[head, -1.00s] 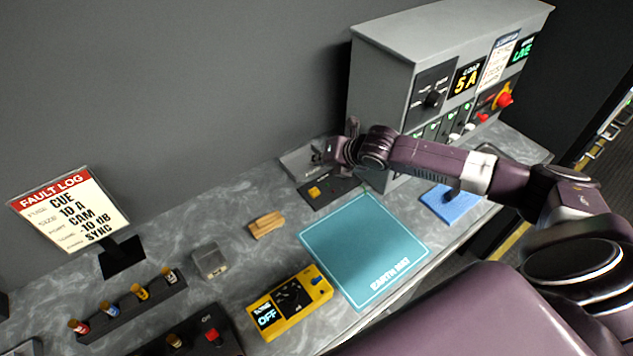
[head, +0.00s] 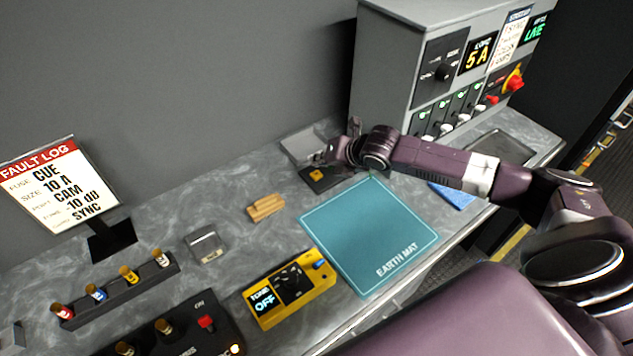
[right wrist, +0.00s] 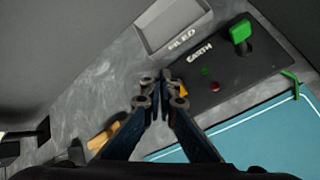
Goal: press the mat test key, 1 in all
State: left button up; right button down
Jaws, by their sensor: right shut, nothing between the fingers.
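The black earth box (right wrist: 235,75), marked EARTH, lies behind the teal earth mat (head: 370,235). An orange-yellow key on it, which looks like the mat test key (right wrist: 183,90), is partly hidden by my fingers in the right wrist view. The key also shows in the head view (head: 317,174). My right gripper (right wrist: 163,82) is shut and empty, with its tips right beside the key in the picture. I cannot tell whether they touch it. In the head view the right gripper (head: 331,157) is over the box. My left gripper is not in view.
A grey tray marked FILED (right wrist: 172,28) stands behind the box. A green plug (right wrist: 240,32) rises from the box's far end. A grey rack (head: 385,70), wooden block (head: 266,208) and yellow tone unit (head: 290,290) are nearby. Bare worktop lies left of the box.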

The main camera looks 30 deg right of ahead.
aim_at(316, 175)
jog(key=shift+f, duration=0.75)
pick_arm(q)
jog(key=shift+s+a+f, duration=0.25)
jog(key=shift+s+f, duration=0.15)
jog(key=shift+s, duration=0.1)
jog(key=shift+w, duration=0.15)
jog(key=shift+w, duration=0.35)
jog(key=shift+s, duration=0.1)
pick_arm(e)
jog(key=shift+f, duration=0.1)
jog(key=shift+f, duration=0.35)
